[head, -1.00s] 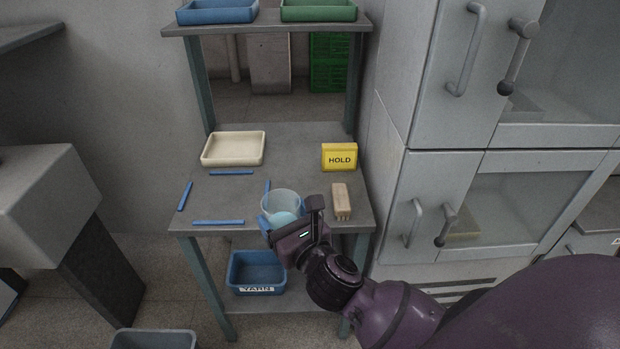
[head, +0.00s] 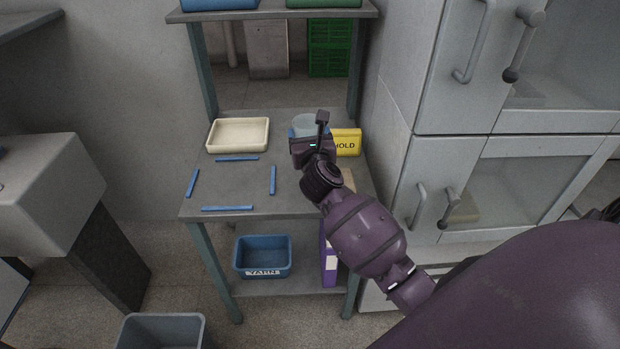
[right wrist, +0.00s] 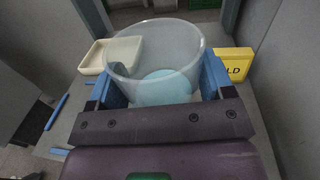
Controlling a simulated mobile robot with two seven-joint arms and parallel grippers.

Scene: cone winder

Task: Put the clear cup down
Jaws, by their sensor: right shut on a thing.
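The clear cup (head: 304,122) is at the back of the grey table (head: 235,185), between the cream tray and the yellow HOLD sign. It also shows large in the right wrist view (right wrist: 155,55), upright, with a pale blue area at its bottom. My right gripper (head: 310,137) is shut on the cup, with a blue finger pad (right wrist: 212,75) on each side of it. The gripper hides the cup's base in the head view, so I cannot tell whether it touches the table. My left gripper is not in view.
The cream tray (head: 238,135) is left of the cup, and the HOLD sign (head: 347,142) is close on its right. Blue strips (head: 273,180) mark out a bare square on the table front. A shelf (head: 270,14) with bins hangs above the back. A cabinet (head: 480,190) stands right.

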